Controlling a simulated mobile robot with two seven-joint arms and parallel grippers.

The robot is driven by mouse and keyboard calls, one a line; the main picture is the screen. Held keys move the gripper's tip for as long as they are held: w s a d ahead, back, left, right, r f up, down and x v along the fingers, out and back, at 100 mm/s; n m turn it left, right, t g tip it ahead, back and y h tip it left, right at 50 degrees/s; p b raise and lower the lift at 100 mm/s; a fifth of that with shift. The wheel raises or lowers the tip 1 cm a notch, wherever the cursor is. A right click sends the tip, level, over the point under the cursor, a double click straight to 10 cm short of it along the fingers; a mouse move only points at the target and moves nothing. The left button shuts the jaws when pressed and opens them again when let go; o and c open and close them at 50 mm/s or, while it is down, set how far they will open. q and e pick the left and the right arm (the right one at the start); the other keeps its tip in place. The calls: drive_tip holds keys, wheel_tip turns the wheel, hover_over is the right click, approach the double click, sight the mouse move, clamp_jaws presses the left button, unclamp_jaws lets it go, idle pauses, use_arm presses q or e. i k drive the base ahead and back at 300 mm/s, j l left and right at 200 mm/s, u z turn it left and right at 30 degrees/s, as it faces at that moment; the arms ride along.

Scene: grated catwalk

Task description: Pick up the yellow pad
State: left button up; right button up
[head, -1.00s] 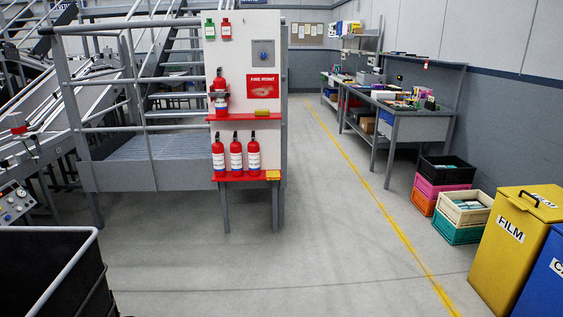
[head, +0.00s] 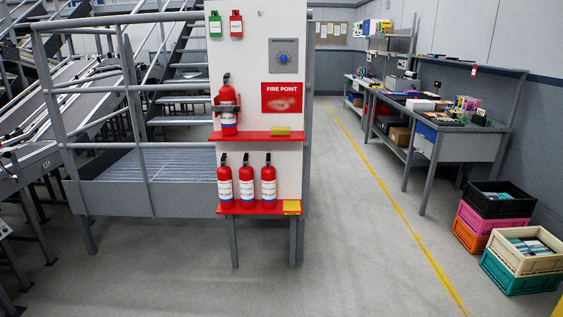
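Two yellow pads show on the fire point stand. One yellow pad (head: 283,131) lies at the right end of the upper red shelf (head: 252,137). The other yellow pad (head: 291,206) lies at the right end of the lower red shelf (head: 243,209). The frames do not tell which one is meant. Neither of my grippers shows in the head view.
Red extinguishers (head: 268,182) stand left of the pads on both shelves. A grey railing (head: 150,145) and stairs are on the left. Stacked crates (head: 523,266) and a workbench (head: 455,140) stand on the right. The grey floor (head: 345,260) ahead is clear.

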sight(274, 131)
drive_tip(key=i+l+u, duration=0.1)
drive_tip(key=i, duration=1.3)
drive_tip(key=i+l+u, duration=0.2)
drive_tip(key=i+u, duration=0.15)
drive_tip(key=i, duration=0.2)
drive_tip(key=i+l+u, duration=0.3)
drive_tip(key=i, duration=0.2)
